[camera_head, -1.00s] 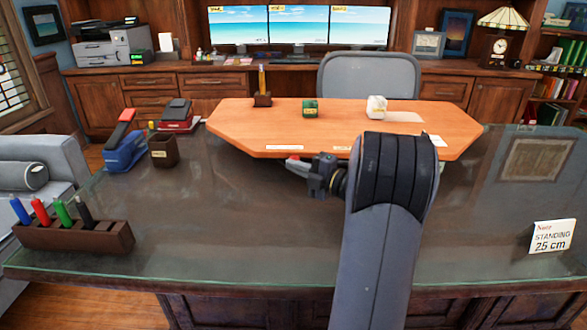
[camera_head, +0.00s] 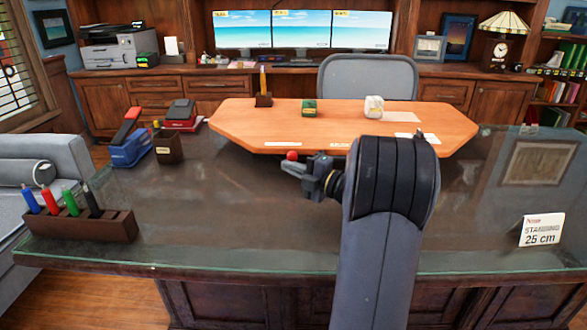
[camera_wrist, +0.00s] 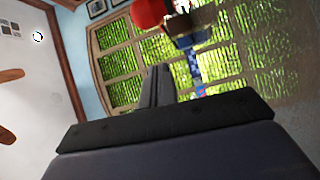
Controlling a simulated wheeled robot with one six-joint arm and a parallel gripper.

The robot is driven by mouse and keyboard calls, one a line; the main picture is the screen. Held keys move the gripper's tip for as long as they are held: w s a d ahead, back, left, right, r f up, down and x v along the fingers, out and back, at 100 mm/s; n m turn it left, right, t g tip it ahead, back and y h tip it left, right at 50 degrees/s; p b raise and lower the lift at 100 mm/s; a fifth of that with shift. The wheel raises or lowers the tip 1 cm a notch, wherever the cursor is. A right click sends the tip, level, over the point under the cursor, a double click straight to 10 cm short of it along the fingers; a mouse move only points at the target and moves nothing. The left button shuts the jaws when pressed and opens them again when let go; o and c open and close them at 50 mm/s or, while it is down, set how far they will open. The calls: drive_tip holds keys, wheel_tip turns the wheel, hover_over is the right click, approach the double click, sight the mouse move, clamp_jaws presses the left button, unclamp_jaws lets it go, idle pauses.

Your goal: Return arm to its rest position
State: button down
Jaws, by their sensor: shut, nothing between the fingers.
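My gripper (camera_head: 291,168) is shut, over the glass-topped desk (camera_head: 235,225). It points left in the head view, in front of the near edge of the orange raised board (camera_head: 240,128). My dark arm rises from the bottom of the picture and bends at a rounded joint right of the gripper. A small red round shape (camera_head: 292,156) shows at the fingertips; I cannot tell what it is or whether it touches them. In the wrist view my dark fingers (camera_wrist: 157,86) point toward a lattice window, and a blurred red shape (camera_wrist: 151,12) is at the top.
A marker holder (camera_head: 85,228) with several markers stands at the left front. A blue and red stapler (camera_head: 130,148) and a dark cup (camera_head: 168,150) are farther back left. A white "25 cm" sign (camera_head: 542,230) stands at the right. The desk's middle left is clear.

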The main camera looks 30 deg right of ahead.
drive_tip(key=s+d, duration=0.1)
drive_tip(key=s, duration=0.1)
drive_tip(key=s+d, duration=0.3)
drive_tip(key=s, duration=0.1)
drive_tip(key=shift+d+f+p, duration=0.25)
drive_tip(key=shift+d+p, duration=0.1)
